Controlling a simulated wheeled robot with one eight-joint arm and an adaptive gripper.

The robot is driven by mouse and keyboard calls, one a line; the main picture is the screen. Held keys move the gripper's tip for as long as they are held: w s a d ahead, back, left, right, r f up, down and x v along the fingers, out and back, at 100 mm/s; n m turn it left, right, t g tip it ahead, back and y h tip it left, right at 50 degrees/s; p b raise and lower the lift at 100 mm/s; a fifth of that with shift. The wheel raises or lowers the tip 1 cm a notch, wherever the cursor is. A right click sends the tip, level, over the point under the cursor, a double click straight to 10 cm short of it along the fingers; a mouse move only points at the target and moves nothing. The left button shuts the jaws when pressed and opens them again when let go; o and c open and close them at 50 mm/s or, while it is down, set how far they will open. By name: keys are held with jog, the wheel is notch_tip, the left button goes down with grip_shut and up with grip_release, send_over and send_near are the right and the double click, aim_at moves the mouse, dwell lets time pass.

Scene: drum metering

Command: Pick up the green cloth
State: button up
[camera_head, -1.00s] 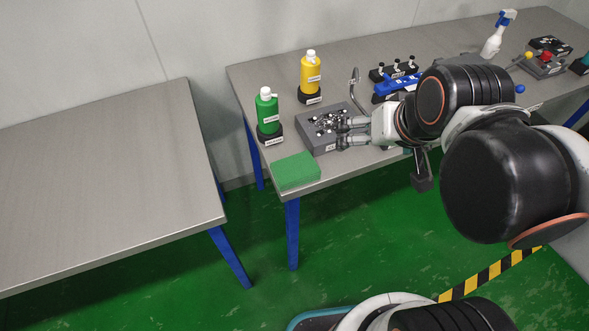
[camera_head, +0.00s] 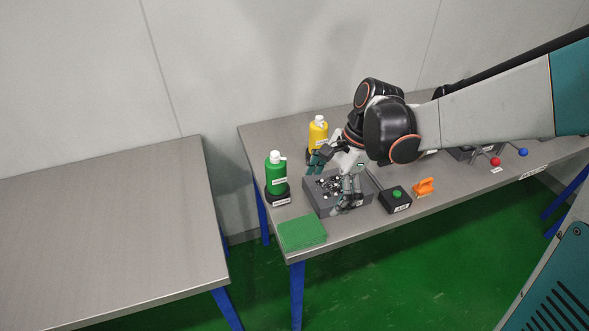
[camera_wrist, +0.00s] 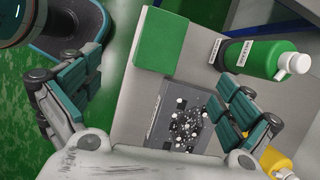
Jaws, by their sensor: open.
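The green cloth (camera_head: 302,233) lies flat at the near left corner of the right-hand table, and it also shows in the wrist view (camera_wrist: 166,40) beyond my fingers. My gripper (camera_head: 335,180) is open and empty above the grey tray of small parts, to the right of the cloth and apart from it. In the wrist view my gripper's two fingers (camera_wrist: 160,95) are spread wide, with the tray between them and the cloth above the tray in the picture.
A green bottle (camera_head: 276,173) stands behind the cloth and a yellow bottle (camera_head: 318,134) farther back. The grey tray (camera_head: 324,207) lies right of the cloth, then a black button box (camera_head: 396,199) and an orange clamp (camera_head: 424,187). The left table (camera_head: 110,240) is bare.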

jog(key=f+m, duration=0.1)
jog(key=f, duration=0.1)
jog(key=b, duration=0.3)
send_over(300, 230)
jog(key=d, duration=0.2)
jog(key=shift+g, duration=0.3)
notch_tip(300, 230, down, 8)
jog(key=shift+w+r, duration=0.1)
jog(key=shift+r, duration=0.1)
jog(key=x, duration=0.1)
jog(key=b+x, duration=0.1)
jog(key=x, duration=0.1)
jog(key=b+x, duration=0.1)
jog(key=x, duration=0.1)
jog(key=shift+w+f, duration=0.1)
jog(key=shift+w, duration=0.15)
jog(key=shift+d, duration=0.1)
jog(key=c, duration=1.3)
jog(key=shift+o, duration=0.2)
notch_tip(300, 230, up, 20)
jog(key=p, duration=0.6)
jog(key=shift+p, duration=0.3)
